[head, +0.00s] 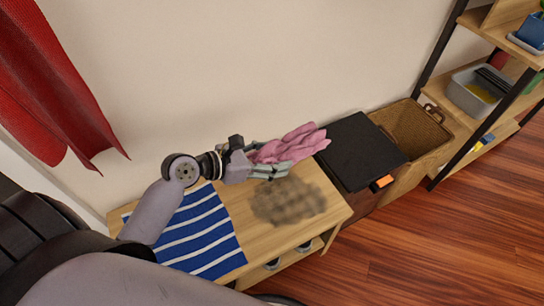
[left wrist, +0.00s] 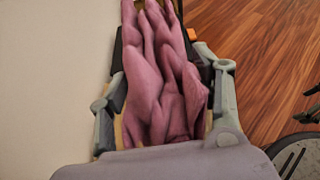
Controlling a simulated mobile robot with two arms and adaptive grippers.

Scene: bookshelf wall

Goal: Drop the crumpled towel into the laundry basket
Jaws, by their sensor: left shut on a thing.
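The crumpled pink towel (head: 290,146) is in my left gripper (head: 272,160), held above the right part of the wooden bench. My left gripper is shut on the towel. In the left wrist view the towel (left wrist: 160,85) fills the space between the fingers and hides what lies behind it. The wicker laundry basket (head: 413,128) stands open on the floor by the wall, to the right of the gripper and apart from it.
A black-topped box (head: 360,150) with an orange tag stands between the bench (head: 335,208) and the basket. A blue striped cloth (head: 205,235) lies on the bench. A shelf unit (head: 490,118) stands right of the basket. The wood floor in front is clear.

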